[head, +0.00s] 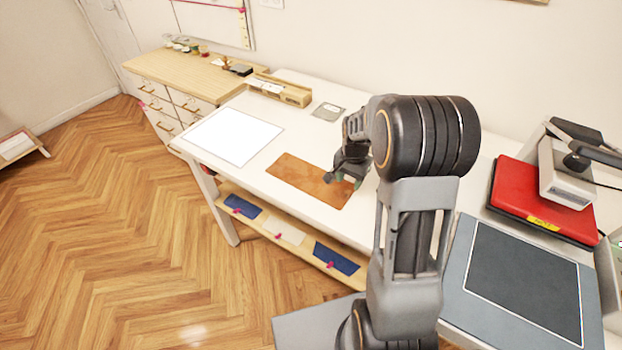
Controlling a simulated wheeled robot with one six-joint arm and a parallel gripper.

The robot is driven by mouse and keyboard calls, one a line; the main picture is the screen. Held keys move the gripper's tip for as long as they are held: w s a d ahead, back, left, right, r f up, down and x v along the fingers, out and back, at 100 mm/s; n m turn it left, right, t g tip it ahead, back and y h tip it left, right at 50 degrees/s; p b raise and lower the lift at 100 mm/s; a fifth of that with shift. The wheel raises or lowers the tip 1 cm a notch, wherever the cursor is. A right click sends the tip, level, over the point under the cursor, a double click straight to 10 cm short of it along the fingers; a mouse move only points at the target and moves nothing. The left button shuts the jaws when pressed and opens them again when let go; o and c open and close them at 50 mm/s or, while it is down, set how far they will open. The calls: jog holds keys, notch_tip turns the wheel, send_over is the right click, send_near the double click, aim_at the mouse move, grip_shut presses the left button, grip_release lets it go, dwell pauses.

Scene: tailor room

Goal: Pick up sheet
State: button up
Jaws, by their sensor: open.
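A white sheet (233,136) lies flat on the white table at the left, near its front edge. A brown rectangular sheet, leather-like (303,181), lies flat on the table to the right of it. My gripper (340,180) is over the right part of the brown sheet, pointing down. It is open, and I see nothing between its fingers. My arm hides part of the table behind it. I cannot tell the exact gap between the fingertips and the brown sheet.
A wooden box (284,92) and a small grey-green item (328,112) lie at the back of the table (263,165). A shelf (269,229) below holds blue and pale pieces. A red press (540,200) and a dark pad (523,283) stand at right.

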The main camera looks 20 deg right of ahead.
aim_at(348, 191)
jog(key=shift+s+a+f+p, duration=0.1)
jog(key=shift+f+p, duration=0.2)
jog(key=shift+f, duration=1)
jog(key=shift+s+f+p, duration=0.1)
jog(key=shift+f+p, duration=0.2)
jog(key=shift+f, duration=1)
grip_shut()
